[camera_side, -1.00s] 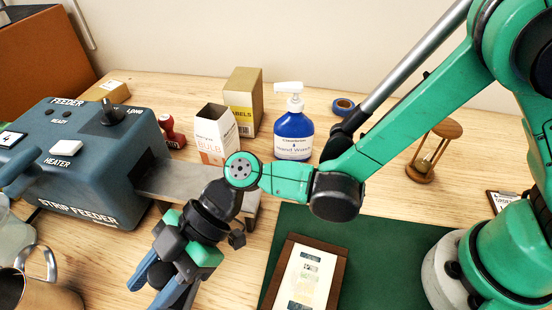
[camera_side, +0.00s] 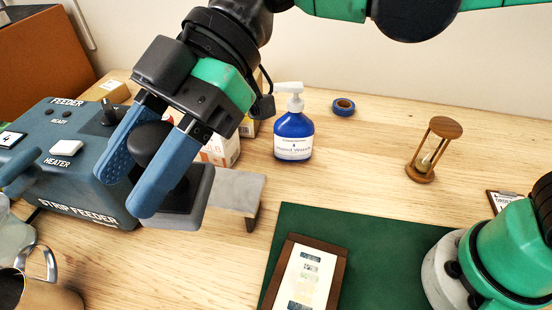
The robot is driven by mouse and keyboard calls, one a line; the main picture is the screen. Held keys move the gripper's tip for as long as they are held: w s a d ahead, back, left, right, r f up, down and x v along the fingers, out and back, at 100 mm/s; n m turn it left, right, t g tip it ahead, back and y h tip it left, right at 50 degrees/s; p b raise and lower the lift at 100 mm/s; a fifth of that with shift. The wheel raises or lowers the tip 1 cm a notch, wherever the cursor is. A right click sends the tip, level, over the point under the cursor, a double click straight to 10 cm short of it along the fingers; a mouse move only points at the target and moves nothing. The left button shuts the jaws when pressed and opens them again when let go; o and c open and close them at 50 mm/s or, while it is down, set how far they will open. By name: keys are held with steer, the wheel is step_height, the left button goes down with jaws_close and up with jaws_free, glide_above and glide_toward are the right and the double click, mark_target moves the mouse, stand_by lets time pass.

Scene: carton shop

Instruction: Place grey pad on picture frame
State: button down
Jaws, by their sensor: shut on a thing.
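My gripper (camera_side: 129,188) is shut on the black knob of the grey pad (camera_side: 200,200), its two blue fingers either side of the knob. The pad is a dark block with a grey edge, held up in front of the strip feeder and its metal chute; fingers partly hide it. The picture frame (camera_side: 337,270), brown wood around a pale sheet with small coloured pictures, lies on the green mat to the right of the gripper. Its lower end is cut off by the picture edge. The pad is apart from it.
The strip feeder (camera_side: 60,165) stands at left, its metal chute (camera_side: 238,190) reaching right. A blue pump bottle (camera_side: 293,135), blue tape roll (camera_side: 343,106) and hourglass (camera_side: 430,150) stand behind the green mat (camera_side: 385,245). A metal mug (camera_side: 50,290) is at front left.

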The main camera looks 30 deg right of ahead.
steer(key=s+d+r+n+g+h, duration=0.1)
steer(key=s+d+r+n+g, duration=0.15)
steer(key=d, duration=0.65)
glide_above(284, 268)
steer(key=shift+n, duration=0.25)
steer(key=shift+f, duration=10.15)
steer(key=shift+c, duration=2)
jaws_free()
